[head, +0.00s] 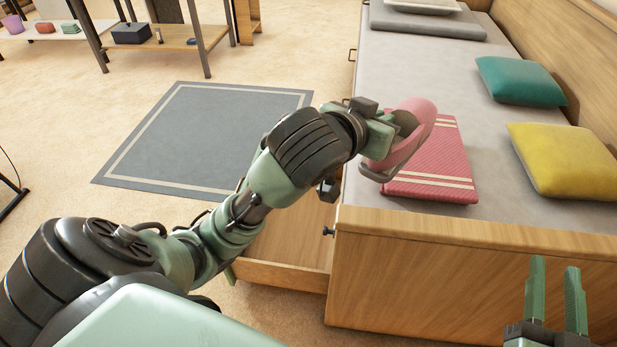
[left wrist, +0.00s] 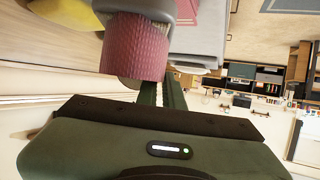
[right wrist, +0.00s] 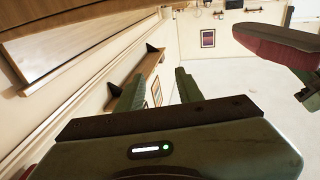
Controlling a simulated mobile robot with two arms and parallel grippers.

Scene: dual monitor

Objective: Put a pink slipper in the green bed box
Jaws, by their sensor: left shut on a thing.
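An open wooden bed box (head: 285,275) sticks out low from the bed's left side. A strip of green shows at its left edge, and my left arm covers part of it. My right gripper (head: 555,295) is open and empty near the bed's front end.
The pink blanket (head: 445,160) lies on the grey mattress (head: 410,65). A teal pillow (head: 520,80) and a yellow pillow (head: 568,160) lie at the right. The bed's wooden end panel (head: 450,275) rises in front. A grey rug (head: 195,135) lies on open floor.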

